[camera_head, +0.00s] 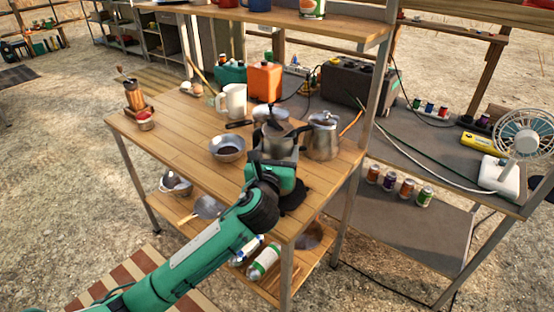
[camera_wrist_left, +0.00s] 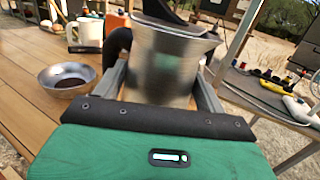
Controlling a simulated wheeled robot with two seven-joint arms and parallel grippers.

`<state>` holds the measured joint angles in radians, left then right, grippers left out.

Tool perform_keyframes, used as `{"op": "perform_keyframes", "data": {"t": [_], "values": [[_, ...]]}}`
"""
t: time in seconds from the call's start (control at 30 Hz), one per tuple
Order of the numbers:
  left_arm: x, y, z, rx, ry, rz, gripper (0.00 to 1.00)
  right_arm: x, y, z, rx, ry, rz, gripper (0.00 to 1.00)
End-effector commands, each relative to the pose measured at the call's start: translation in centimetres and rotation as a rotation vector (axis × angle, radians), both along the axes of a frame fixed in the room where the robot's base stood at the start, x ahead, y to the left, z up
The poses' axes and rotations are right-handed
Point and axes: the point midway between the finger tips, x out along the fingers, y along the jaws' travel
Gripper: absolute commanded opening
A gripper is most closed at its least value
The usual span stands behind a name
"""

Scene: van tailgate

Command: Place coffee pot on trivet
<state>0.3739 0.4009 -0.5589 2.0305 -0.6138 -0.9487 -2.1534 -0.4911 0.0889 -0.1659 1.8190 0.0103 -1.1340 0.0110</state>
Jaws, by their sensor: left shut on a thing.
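The coffee pot (camera_head: 277,144) is a grey metal pot with a black handle and dark lid, upright at the front right of the wooden table. My left gripper (camera_head: 275,165) is shut on it. In the left wrist view, the pot (camera_wrist_left: 168,65) stands between the two fingers (camera_wrist_left: 160,92). A flat black thing (camera_head: 296,198), possibly the trivet, lies at the table's front right corner, partly hidden by my gripper. I cannot tell whether the pot's base touches the table. My right gripper is not in view.
A lidded metal pot (camera_head: 323,140) stands close to the right of the held pot. A metal bowl (camera_head: 227,149) is on its left, with a white mug (camera_head: 233,101) behind. A table post (camera_head: 378,95) rises at the right. The table's left front is clear.

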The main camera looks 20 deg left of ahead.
Motion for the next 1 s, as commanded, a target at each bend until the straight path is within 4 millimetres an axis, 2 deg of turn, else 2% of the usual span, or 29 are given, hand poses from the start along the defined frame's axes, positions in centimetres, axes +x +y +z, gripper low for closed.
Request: {"op": "perform_keyframes", "data": {"t": [0.03, 0.13, 0.47, 0.93, 0.97, 1.0], "values": [[0.0, 0.0, -0.8, 0.001, 0.0, 0.001, 0.35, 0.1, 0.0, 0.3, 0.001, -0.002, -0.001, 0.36], [0.0, 0.0, -1.5, 0.001, -0.002, 0.0, 0.35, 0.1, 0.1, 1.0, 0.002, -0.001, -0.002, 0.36], [0.0, 0.0, -1.7, 0.001, -0.003, 0.0, 0.35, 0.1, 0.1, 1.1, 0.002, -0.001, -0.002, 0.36], [0.0, 0.0, -3.5, 0.002, 0.01, 0.0, 0.35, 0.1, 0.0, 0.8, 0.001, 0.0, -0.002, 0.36], [-0.1, 0.0, -3.8, 0.002, 0.015, 0.001, 0.75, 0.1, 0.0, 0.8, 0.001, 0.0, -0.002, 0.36], [0.0, 0.0, -3.8, 0.001, 0.017, 0.001, 0.83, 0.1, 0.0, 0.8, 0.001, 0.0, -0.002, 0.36]]}}
